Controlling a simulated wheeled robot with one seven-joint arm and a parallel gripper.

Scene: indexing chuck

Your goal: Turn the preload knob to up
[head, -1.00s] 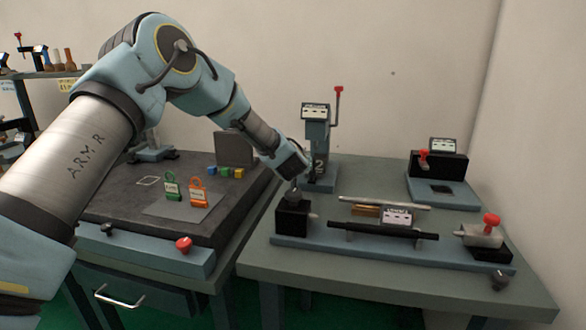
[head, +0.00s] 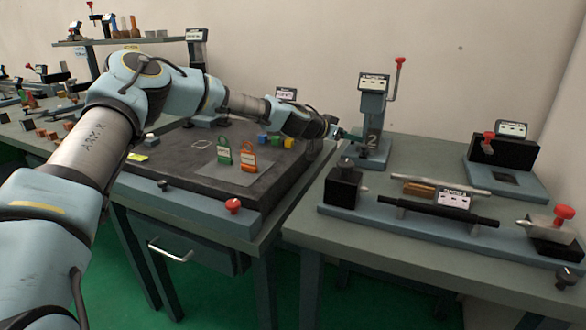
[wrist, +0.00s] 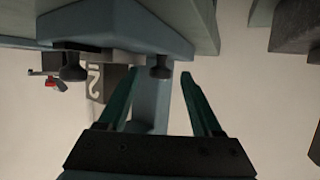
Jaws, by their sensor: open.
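My gripper (head: 346,134) has green fingers and points right, in front of the grey-blue post marked 2 (head: 370,125). In the wrist view my gripper (wrist: 160,74) is open and empty, with a dark knob (wrist: 160,67) showing between the fingertips; I cannot tell whether they touch. A second dark knob (wrist: 72,68) is left of the fingers. In the head view a dark round knob (head: 345,162) sits on a black block (head: 343,188), and another dark knob (head: 567,277) is at the right table's front edge. No readable label shows which is the preload knob.
A black bar (head: 440,210) lies along the fixture, beside a red-knobbed tailstock (head: 560,225). A red-tipped lever (head: 398,75) rises beside the post. Green and orange tags (head: 248,158) stand on the left bench. A black stand (head: 500,152) is at the back right.

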